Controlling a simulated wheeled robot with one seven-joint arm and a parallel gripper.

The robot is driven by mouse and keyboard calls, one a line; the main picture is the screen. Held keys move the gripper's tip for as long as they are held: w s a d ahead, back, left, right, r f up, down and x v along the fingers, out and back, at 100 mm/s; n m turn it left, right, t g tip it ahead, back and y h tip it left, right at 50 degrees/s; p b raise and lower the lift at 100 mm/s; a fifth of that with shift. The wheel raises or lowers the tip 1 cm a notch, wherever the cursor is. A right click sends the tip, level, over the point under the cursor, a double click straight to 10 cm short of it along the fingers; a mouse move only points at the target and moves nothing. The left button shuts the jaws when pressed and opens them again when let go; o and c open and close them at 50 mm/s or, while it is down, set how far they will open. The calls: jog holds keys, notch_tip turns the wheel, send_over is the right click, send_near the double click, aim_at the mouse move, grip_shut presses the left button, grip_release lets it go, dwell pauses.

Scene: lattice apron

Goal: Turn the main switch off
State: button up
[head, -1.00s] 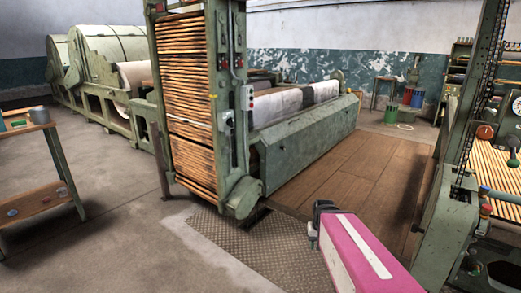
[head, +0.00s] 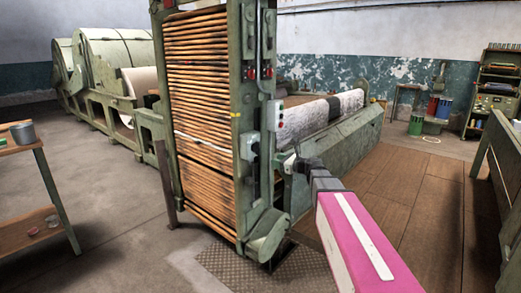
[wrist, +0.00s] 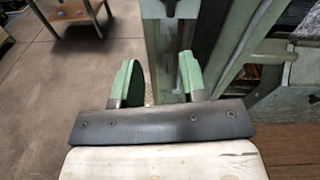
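My gripper (head: 287,163) is at the machine's green post in the head view, just below a small box with red and green buttons (head: 278,118). A grey switch box (head: 250,145) is on the same post, left of the gripper. I cannot tell for sure which of these is the main switch. In the wrist view, my gripper (wrist: 158,82) has its two green fingers apart with nothing held between them. The green post (wrist: 178,45) lies beyond them. No contact is clear.
A stack of wooden slats (head: 203,120) fills the frame left of the post. A ribbed metal plate (head: 225,270) lies at its foot. A wooden bench (head: 30,190) stands at the left. The plank floor (head: 400,190) to the right is clear.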

aim_at(257, 148)
jog(key=w+a+r+m+t, duration=0.1)
jog(key=w+a+r+m, duration=0.1)
jog(key=w+a, duration=0.6)
jog(key=shift+a+r+y, duration=0.15)
jog(key=shift+r+y, duration=0.15)
jog(key=shift+r, duration=0.05)
grip_shut()
